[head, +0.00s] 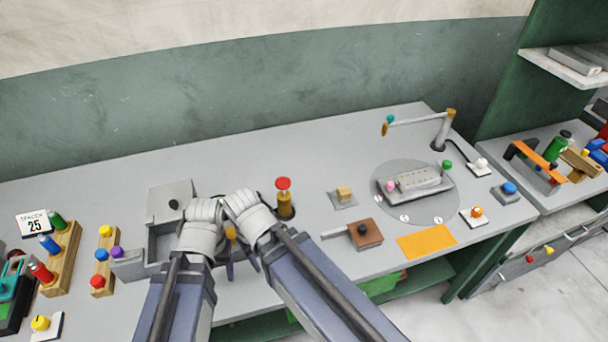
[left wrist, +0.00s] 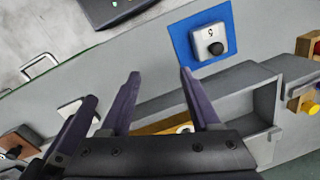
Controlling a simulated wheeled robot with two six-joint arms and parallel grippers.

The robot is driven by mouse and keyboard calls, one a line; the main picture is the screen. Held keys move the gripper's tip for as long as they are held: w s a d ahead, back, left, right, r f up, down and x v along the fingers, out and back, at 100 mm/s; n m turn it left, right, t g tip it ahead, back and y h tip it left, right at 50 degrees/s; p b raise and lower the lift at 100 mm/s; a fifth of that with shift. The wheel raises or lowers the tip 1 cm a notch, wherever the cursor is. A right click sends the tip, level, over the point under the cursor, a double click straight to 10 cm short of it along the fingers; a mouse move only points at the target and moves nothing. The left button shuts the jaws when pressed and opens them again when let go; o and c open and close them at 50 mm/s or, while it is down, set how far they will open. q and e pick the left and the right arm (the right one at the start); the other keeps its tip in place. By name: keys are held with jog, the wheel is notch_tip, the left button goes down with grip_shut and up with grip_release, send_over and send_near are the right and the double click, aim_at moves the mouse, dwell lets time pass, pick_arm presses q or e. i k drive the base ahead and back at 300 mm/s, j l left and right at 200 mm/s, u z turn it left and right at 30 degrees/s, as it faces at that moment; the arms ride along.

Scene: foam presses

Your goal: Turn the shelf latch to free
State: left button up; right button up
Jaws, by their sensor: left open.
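I cannot clearly make out the shelf latch in either view. A shelf (head: 562,68) shows at the upper right of the head view, with no latch visible on it. My left gripper (head: 241,266) hangs at the front of the bench, between my arm links, with its dark fingers apart. In the left wrist view the open fingers (left wrist: 158,98) are spread, with nothing held between them. An orange-yellow strip (left wrist: 160,127) shows behind them. A small orange part (head: 230,233) shows between my arm links, partly hidden. My right gripper cannot be made out.
A grey open box (head: 160,244) stands left of my arms, beside wooden blocks with coloured knobs (head: 104,260). A round plate (head: 405,212) carries a fixture farther right. The back middle of the bench is clear.

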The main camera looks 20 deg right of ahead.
aim_at(529, 260)
jog(key=z, duration=2.55)
jog(key=i+l+z, duration=0.15)
jog(key=i+l, duration=0.2)
jog(key=i+l+z, duration=0.15)
jog(key=i+l, duration=0.15)
jog(key=i, duration=0.3)
jog(key=i+l+z, duration=0.15)
jog(key=i+l, duration=0.15)
jog(key=i, duration=0.2)
